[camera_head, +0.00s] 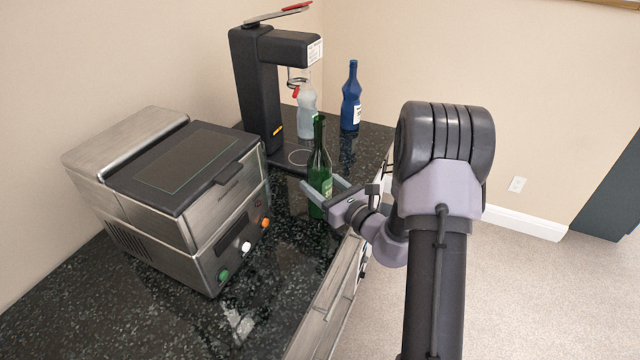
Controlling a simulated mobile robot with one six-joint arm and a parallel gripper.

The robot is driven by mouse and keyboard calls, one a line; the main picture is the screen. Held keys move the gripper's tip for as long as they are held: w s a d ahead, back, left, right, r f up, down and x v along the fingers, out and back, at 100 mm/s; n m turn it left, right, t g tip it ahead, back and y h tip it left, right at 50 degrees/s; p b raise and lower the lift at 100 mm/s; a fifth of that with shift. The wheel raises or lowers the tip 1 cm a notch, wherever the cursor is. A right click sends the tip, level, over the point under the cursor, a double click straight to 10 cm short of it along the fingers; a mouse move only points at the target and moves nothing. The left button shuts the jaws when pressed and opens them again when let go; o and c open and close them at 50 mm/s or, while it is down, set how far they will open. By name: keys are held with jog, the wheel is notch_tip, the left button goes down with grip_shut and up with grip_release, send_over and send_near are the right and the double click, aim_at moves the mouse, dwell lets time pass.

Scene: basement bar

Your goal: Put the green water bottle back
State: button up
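The green bottle (319,165) stands upright on the dark speckled counter, in front of the black dispenser. My gripper (322,187) reaches in from the right at the bottle's lower body. One finger shows to the left of the bottle and one to the right, so the bottle is between them. I cannot tell whether the fingers touch the glass. The bottle's base looks to be at or close to the counter top.
A black dispenser (256,90) with a clear bottle (307,112) stands behind. A blue bottle (351,100) stands at the back right of the counter (262,310). A steel appliance (170,200) fills the left. The counter's front edge runs below my arm.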

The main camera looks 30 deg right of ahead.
jog(key=o, duration=0.4)
jog(key=shift+c, duration=0.2)
